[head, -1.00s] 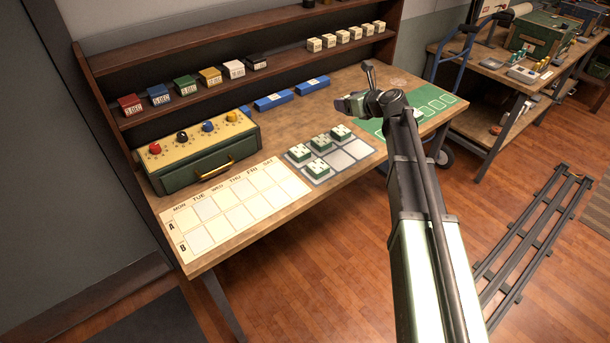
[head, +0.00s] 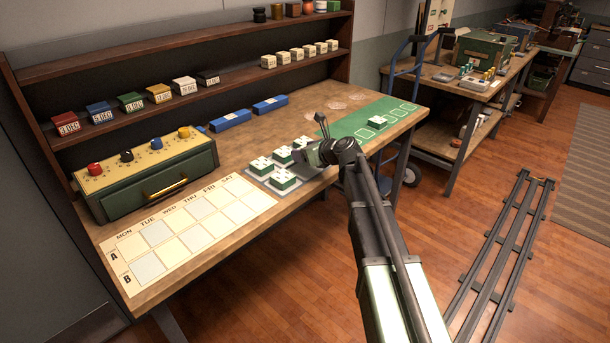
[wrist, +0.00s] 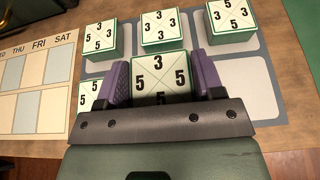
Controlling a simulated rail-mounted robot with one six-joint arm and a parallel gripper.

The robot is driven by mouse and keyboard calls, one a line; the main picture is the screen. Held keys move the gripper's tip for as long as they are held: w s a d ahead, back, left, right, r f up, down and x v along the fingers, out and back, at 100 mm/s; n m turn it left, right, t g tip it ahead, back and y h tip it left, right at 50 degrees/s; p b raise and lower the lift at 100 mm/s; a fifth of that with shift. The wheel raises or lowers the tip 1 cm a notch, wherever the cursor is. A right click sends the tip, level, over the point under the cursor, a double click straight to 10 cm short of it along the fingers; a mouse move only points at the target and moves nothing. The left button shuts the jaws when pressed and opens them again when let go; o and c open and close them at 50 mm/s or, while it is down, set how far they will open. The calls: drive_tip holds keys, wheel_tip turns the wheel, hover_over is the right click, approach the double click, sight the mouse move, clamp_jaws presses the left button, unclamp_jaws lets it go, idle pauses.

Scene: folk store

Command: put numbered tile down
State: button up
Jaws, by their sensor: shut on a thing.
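In the wrist view, my gripper (wrist: 154,80) has its purple fingers shut on a green numbered tile (wrist: 160,74) with a white top; 3, 5 and 5 show. It is over the lower middle cell of the grey tile board (wrist: 250,75); I cannot tell if it touches. The board's top row carries three tiles, at left (wrist: 101,38), middle (wrist: 160,27) and right (wrist: 232,17). A fourth (wrist: 90,90) lies at lower left, partly hidden by a finger. The lower right cell is bare. In the head view, my gripper (head: 314,154) hides the held tile.
Left of the board (head: 258,177) lies a day calendar sheet (head: 190,233). Behind it stands a green box with coloured knobs (head: 155,172). To the right is a green mat (head: 350,121) bearing one tile (head: 378,121). Blue blocks (head: 270,105) lie near the shelf.

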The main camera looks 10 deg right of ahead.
sight(305, 170)
wheel_tip(305, 170, down, 5)
drive_tip(key=b, duration=0.4)
drive_tip(key=shift+r, duration=0.5)
drive_tip(key=shift+f, duration=0.2)
drive_tip(key=o, duration=1)
